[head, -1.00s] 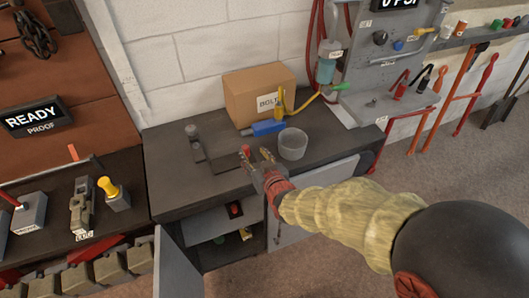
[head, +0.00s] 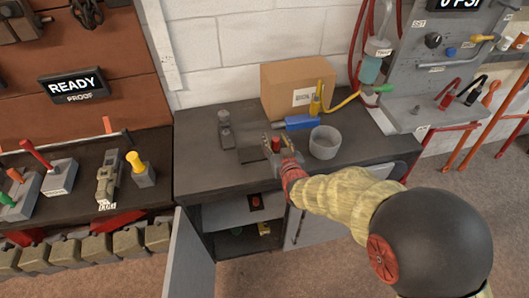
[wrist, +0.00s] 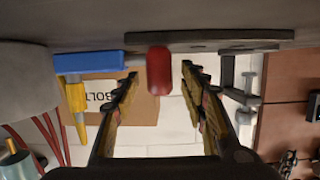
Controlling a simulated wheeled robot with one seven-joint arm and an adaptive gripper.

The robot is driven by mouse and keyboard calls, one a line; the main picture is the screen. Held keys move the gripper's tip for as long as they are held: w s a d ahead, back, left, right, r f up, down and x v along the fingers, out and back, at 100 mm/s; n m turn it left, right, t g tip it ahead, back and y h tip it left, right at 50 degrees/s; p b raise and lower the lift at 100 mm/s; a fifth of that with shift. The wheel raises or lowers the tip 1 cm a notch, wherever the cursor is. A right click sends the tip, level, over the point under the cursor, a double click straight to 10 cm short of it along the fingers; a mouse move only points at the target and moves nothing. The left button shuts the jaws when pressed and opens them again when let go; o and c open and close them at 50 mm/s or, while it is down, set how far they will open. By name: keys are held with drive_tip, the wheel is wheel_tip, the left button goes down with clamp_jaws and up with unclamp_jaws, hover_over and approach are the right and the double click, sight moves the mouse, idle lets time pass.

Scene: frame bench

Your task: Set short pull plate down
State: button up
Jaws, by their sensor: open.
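A dark flat plate (head: 252,139), which looks like the short pull plate, lies on the bench top (head: 200,178) just beyond my gripper (head: 277,141). In the wrist view it is a thin dark bar (wrist: 225,36) at the top, seen edge-on. A red rounded grip (wrist: 159,70) stands between the open fingers of my gripper, which also show in the wrist view (wrist: 160,73).
A grey round tub (head: 324,143) stands right of my gripper. A blue tool (head: 300,123) and a cardboard box (head: 298,85) are behind. A dark upright fixture (head: 225,130) is at the left. The bench's left front is clear, above an open cabinet door (head: 183,255).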

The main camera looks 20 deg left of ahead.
clamp_jaws()
idle(0.5)
idle(0.5)
drive_tip(key=shift+r, duration=0.2)
